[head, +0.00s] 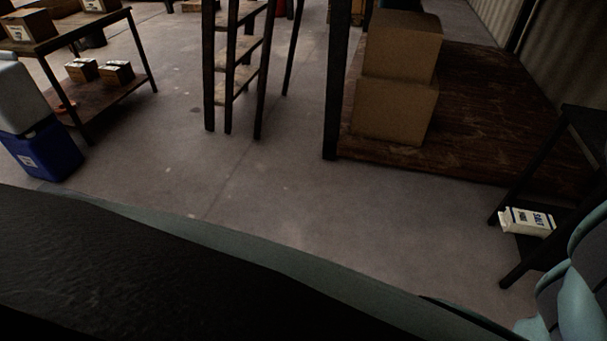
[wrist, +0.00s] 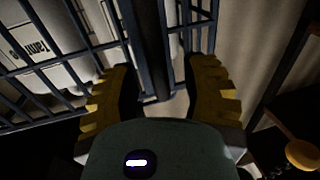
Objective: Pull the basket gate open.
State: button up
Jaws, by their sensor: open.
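Dark barred metalwork, which looks like the basket and its gate (wrist: 68,62), fills the upper part of the wrist view. A thick dark upright bar (wrist: 149,50) runs down the middle of it. My gripper (wrist: 165,75) is open, its yellow fingers on either side of this bar. I cannot tell whether they touch it. A white container (wrist: 45,50) with dark lettering shows behind the bars at left. Which bars belong to the gate, and whether the gate stands shut, is unclear. I cannot make out the basket or my gripper in the head view.
In the head view, two stacked cartons (head: 400,75) stand on a wooden platform (head: 480,130). A salt package (head: 527,221) lies on a dark stand at right. The floor between is clear.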

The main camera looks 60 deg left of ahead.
jog(key=shift+w+d+f, duration=0.1)
jog(key=shift+w, duration=0.15)
grip_shut()
dwell(0.4)
